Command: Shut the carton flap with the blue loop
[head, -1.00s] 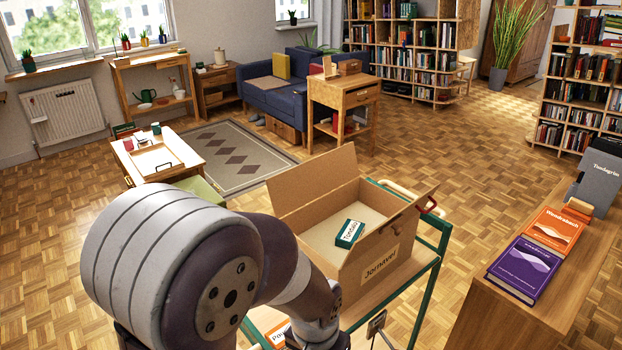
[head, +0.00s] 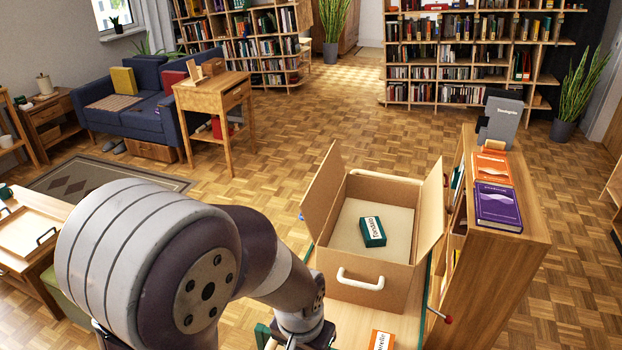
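An open cardboard carton (head: 393,283) stands on a trolley in front of me. Its left flap (head: 324,193) stands up and leans outward. A tiny blue spot, likely the blue loop (head: 301,216), shows at that flap's outer edge. The right flap (head: 431,208) also stands up. A teal box (head: 373,232) with a white label lies inside. My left arm comes in from the left and its dark wrist is at the bottom edge, in front of the trolley and apart from the flaps. My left gripper is cut off below the frame. My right gripper is not seen.
A wooden shelf unit (head: 500,262) with books on top stands close at the carton's right. A red-tipped rod (head: 447,319) sticks out near it. A low table (head: 22,236) is at left. Floor beyond the carton is clear.

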